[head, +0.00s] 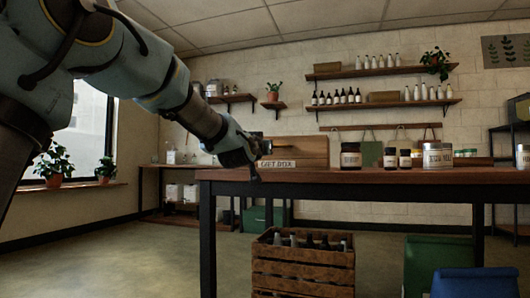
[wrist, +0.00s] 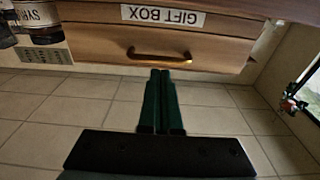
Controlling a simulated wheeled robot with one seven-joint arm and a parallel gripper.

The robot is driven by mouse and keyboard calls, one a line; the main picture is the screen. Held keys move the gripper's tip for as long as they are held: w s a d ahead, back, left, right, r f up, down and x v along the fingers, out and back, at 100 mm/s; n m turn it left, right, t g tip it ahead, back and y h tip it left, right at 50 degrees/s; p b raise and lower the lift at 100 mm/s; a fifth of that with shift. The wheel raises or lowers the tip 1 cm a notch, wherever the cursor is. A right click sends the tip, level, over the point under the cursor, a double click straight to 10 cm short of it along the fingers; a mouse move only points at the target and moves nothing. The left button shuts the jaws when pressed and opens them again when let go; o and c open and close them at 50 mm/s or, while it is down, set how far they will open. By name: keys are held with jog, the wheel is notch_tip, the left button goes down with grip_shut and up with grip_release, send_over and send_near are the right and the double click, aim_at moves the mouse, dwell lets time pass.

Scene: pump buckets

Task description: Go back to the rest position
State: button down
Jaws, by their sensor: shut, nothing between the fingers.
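My gripper (head: 254,177) is at the left end of the wooden table in the head view, in front of the wooden gift box. In the wrist view my gripper (wrist: 160,74) shows its two dark green fingers side by side, shut and empty. The gift box (head: 300,150) stands on the table with a "GIFT BOX" label. In the wrist view the picture is upside down, and the gift box drawer (wrist: 100,42) with its brass handle (wrist: 160,58) lies just past the fingertips. I cannot tell whether the fingers touch the handle.
The wooden table (head: 400,176) has jars and a tin (head: 437,156) on it. A wooden crate of bottles (head: 303,268) stands on the floor below. Green (head: 440,252) and blue (head: 473,282) bins are at the right. Floor at the left (head: 120,265) is clear.

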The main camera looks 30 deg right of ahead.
jog(key=w+a+f+n+g+y+p, duration=0.25)
jog(key=a+f+y, duration=0.25)
jog(key=a+f, duration=0.7)
jog(key=w+a+f+n+g+y+p, duration=0.15)
jog(key=a+f+y+p, duration=0.5)
jog(key=a, duration=0.95)
jog(key=s+a+f+n+g+y+p, duration=0.1)
jog(key=s+a+f+n+g, duration=0.1)
jog(key=s+a+f, duration=0.45)
jog(key=s+a+f+n+g+y+p, duration=0.15)
jog(key=s+a, duration=0.25)
jog(key=a, duration=0.5)
jog(key=s+a+f+n+g+y, duration=0.1)
jog(key=s+a+f+g, duration=0.15)
jog(key=s+a, duration=0.4)
notch_tip(320, 180, up, 37)
jog(key=a+p, duration=0.2)
jog(key=p, duration=3.6)
jog(key=shift+a+r, duration=0.15)
jog(key=shift+a, duration=0.05)
jog(key=shift+n, duration=0.25)
